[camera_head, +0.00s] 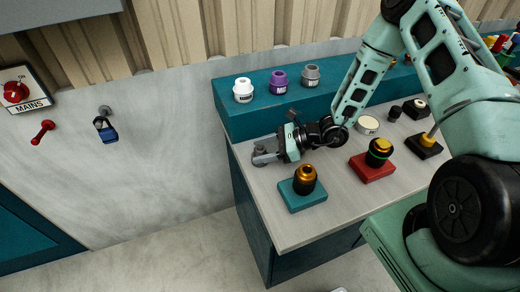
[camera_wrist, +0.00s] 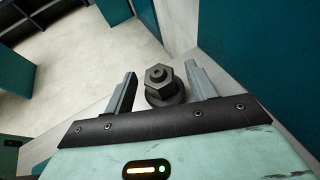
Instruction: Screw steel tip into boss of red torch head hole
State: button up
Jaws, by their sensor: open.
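The grey steel tip (camera_wrist: 160,86), with a hexagonal part and a small round end, stands between my gripper's fingers in the wrist view. In the head view it is the small grey piece (camera_head: 259,149) at the bench's left edge, partly hidden by the fingers. My gripper (camera_wrist: 160,70) is open around the tip, with visible gaps on both sides; it also shows in the head view (camera_head: 264,158).
Another torch head with a copper top (camera_head: 305,176) stands on a teal block (camera_head: 302,196). A teal shelf behind bears white (camera_head: 243,92), purple (camera_head: 278,82) and grey (camera_head: 311,76) cups.

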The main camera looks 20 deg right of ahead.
jog(key=shift+w+a+f, duration=0.15)
jog(key=shift+a+f, duration=0.05)
jog(key=shift+a, duration=0.2)
jog(key=c, duration=1.2)
jog(key=shift+r, duration=0.15)
